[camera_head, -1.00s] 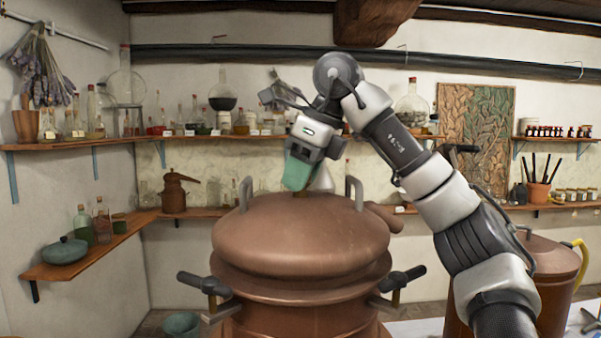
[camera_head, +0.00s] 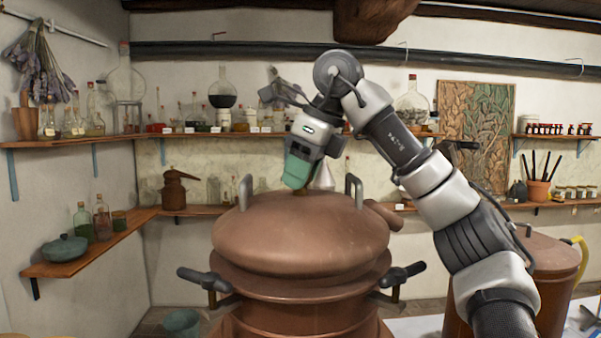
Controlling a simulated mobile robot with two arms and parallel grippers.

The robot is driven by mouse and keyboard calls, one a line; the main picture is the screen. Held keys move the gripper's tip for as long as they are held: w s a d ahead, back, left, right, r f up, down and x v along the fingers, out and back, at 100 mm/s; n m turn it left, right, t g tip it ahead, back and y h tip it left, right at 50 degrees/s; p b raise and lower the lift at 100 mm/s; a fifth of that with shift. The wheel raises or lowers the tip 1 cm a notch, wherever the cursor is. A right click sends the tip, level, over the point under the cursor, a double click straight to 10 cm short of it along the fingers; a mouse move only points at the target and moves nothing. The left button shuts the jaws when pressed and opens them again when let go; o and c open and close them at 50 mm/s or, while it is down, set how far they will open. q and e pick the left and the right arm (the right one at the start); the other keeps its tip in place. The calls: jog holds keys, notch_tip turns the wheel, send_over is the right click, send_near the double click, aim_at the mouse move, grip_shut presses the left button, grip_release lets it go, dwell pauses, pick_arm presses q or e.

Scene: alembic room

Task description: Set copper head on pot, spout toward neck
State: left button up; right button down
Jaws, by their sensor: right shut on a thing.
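The copper head (camera_head: 300,240) is a broad dome with two upright grey handles, at the middle of the head camera view. It is level over the copper pot (camera_head: 300,318), whose rim and dark side grips show below. I cannot tell whether it is fully seated. Its spout (camera_head: 383,216) points to the back right. My right gripper (camera_head: 299,190) comes down from above with green fingers, shut on the top of the head. The fingertips' contact is partly hidden. My left gripper is out of view. I cannot make out the neck for certain.
A second copper vessel (camera_head: 545,255) with a yellow hose stands at the right, partly behind my right arm. Shelves with glassware (camera_head: 225,100) line the back wall. A left shelf (camera_head: 90,258) holds bottles and a green pot. A bucket (camera_head: 182,322) stands low left.

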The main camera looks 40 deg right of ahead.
jog(key=c, duration=0.6)
grip_release()
jog(key=shift+s+a, duration=0.15)
jog(key=shift+p+v, duration=0.85)
jog(key=shift+v, duration=4.65)
jog(key=shift+f, duration=0.1)
